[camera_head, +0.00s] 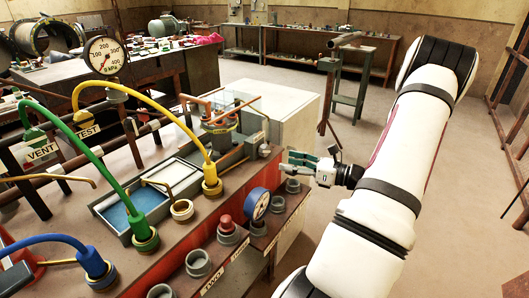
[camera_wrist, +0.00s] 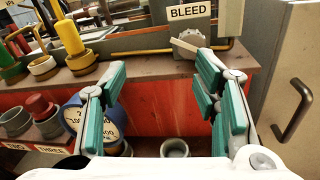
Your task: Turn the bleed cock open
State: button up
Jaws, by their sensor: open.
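The bleed cock (camera_wrist: 184,45) shows in the wrist view as a small pale flat lever, tilted, beside a brass pipe. It sits just below the white BLEED label (camera_wrist: 190,10), at the edge of the rusty bench top. My gripper (camera_wrist: 162,75) is open and empty, its green-padded fingers spread wide. The lever lies beyond the fingertips, closer to the right finger, and looks apart from both. In the head view my gripper (camera_head: 292,162) is at the right edge of the bench, and the cock is too small there to make out clearly.
A blue-rimmed gauge (camera_head: 257,204) and several round sockets line the bench front below my gripper. Yellow (camera_head: 152,105), green and blue hoses rise from the bench. A grey cabinet with a handle (camera_wrist: 294,110) stands right.

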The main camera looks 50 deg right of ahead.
aim_at(268, 152)
jog(key=s+d+f+m+t+h, duration=0.1)
jog(key=s+d+f+m+h, duration=0.1)
jog(key=d, duration=0.1)
jog(key=w, duration=0.9)
jog(key=w+a, duration=0.1)
jog(key=w, duration=0.3)
jog(key=shift+w+r, duration=0.1)
jog(key=shift+w, duration=0.1)
jog(key=c, duration=1.2)
jog(key=shift+o, duration=0.2)
